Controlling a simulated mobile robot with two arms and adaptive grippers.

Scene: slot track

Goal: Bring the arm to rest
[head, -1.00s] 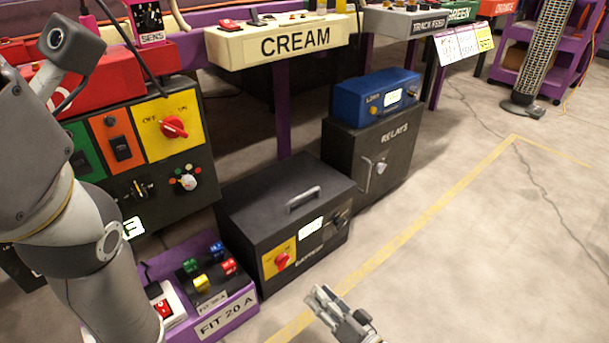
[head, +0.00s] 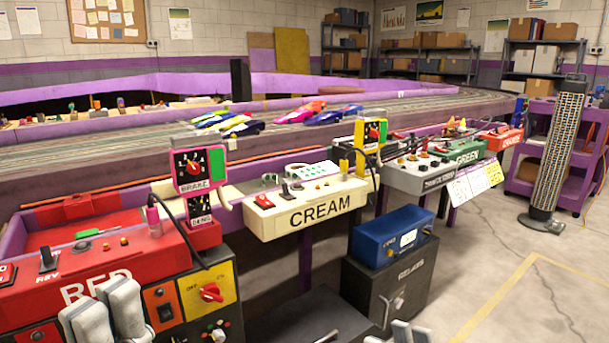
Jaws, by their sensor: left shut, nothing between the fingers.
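Light grey parts of my left arm show at the bottom left, in front of the red control box. The rest of the arm is cut off below the picture.
The red control box (head: 150,258) and cream control box (head: 285,220) line the track (head: 380,108). A blue unit (head: 385,238) tops the relays cabinet. A perforated column (head: 556,150) stands right. Floor (head: 480,270) is open at lower right.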

